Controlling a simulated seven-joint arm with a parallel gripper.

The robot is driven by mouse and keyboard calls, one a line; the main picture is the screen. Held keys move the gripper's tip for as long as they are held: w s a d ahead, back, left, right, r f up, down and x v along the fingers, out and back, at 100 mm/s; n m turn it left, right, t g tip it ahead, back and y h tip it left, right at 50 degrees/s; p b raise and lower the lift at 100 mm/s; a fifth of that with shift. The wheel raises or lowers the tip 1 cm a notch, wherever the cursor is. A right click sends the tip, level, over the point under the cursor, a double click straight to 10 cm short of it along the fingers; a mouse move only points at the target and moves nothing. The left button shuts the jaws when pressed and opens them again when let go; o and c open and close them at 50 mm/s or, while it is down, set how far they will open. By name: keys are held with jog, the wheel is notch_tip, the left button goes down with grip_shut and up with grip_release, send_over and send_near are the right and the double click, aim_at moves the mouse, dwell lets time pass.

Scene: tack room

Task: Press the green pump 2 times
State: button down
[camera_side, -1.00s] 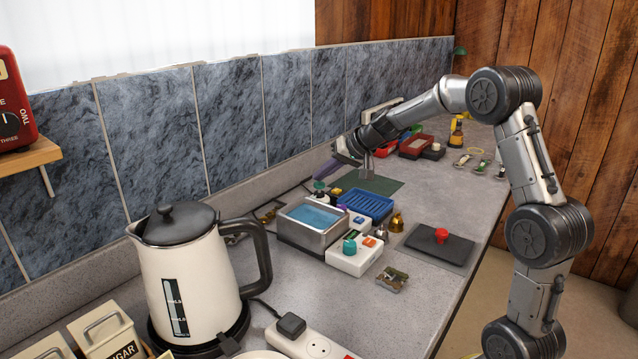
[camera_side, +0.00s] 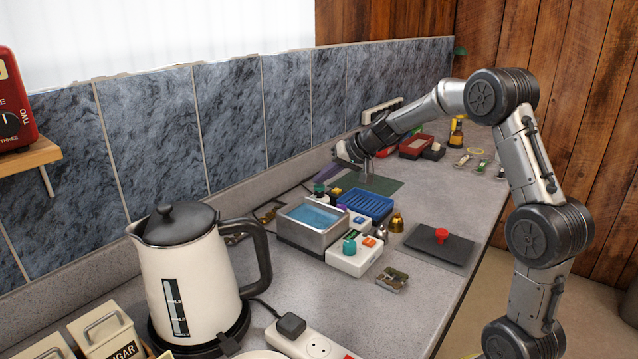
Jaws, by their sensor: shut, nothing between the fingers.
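A small green-topped item (camera_side: 319,188), which looks like the green pump, stands behind the water-filled metal bath, toward the tiled wall. It is small in this view and its lower part is hidden by the bath. My gripper (camera_side: 343,157) is above and a little to the right of it, near the wall, apart from it as far as I can tell. The gripper is shut and holds nothing. Its fingertips are small and hard to make out.
The metal bath (camera_side: 289,235), a blue tray (camera_side: 372,200) and a white box with a teal knob (camera_side: 345,262) crowd the nearer side. A kettle (camera_side: 176,275) stands in front. A green mat (camera_side: 388,184) lies beyond.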

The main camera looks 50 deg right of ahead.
aim_at(323, 187)
jog(key=shift+r, duration=0.9)
notch_tip(323, 187, up, 6)
dwell(0.6)
dwell(2.4)
jog(key=shift+f, duration=2.95)
jog(key=shift+f, duration=0.1)
jog(key=shift+f, duration=0.35)
